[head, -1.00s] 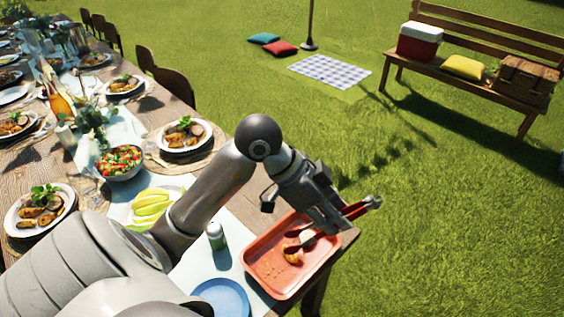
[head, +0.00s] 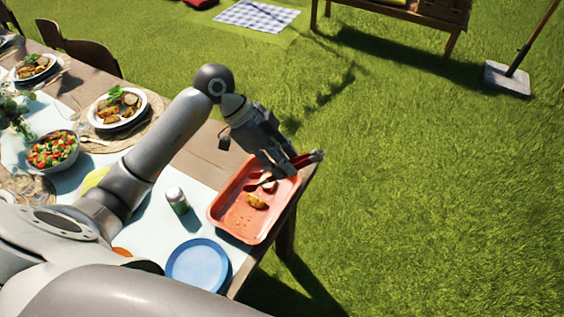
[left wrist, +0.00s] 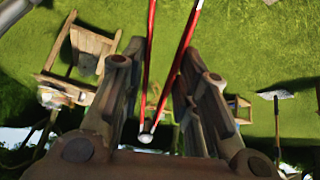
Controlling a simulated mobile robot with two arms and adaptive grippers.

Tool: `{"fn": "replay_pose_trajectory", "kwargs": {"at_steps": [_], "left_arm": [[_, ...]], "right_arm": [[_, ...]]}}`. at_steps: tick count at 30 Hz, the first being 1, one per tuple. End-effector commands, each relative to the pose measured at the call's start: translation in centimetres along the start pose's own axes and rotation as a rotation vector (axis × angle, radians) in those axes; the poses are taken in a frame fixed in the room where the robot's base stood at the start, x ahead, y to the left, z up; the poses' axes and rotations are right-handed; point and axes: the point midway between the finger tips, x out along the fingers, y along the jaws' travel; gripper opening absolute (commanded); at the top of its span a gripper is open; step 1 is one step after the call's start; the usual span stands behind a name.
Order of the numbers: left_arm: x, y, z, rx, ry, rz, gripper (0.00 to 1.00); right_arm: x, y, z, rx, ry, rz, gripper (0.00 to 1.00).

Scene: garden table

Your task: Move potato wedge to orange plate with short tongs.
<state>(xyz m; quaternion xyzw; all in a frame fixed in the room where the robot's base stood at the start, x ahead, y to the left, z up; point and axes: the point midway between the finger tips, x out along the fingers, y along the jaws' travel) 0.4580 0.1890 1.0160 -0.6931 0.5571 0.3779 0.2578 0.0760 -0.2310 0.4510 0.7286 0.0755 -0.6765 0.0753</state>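A golden potato wedge (head: 257,201) lies in the orange-red tray (head: 236,224) at the table's corner. My left gripper (head: 278,168) is above the tray's far side, holding red short tongs (head: 299,160). The tongs' dark tips are over the tray, just beyond the wedge; I cannot tell whether they touch anything. In the left wrist view the red tong arms (left wrist: 150,60) spread in a V between the gripper's fingers (left wrist: 160,95). Only a sliver of an orange thing (head: 122,252), possibly the orange plate, shows beside my left arm. My right gripper is not in view.
A blue plate (head: 197,264) sits near the table's front edge, left of the tray. A green-and-white shaker (head: 177,201) stands between my arm and the tray. A salad bowl (head: 52,150) and a filled plate (head: 117,108) are farther left. Open grass lies right of the table.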

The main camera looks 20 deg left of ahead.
Motion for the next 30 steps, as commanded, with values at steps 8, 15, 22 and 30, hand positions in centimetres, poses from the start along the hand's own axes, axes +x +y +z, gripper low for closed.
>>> {"fn": "replay_pose_trajectory", "kwargs": {"at_steps": [8,15,22,30], "left_arm": [[1.8,-1.9,2.0,0.119,0.013,0.084,0.26],[1.9,-1.9,2.2,0.129,0.016,0.089,0.26],[2.0,-1.9,2.2,0.129,0.016,0.088,0.26],[3.2,-2.0,3.1,0.128,0.016,0.088,0.26]], "right_arm": [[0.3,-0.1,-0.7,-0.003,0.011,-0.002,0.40],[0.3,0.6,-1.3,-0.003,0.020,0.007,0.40],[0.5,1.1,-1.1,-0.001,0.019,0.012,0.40],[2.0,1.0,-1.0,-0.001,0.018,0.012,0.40]]}}
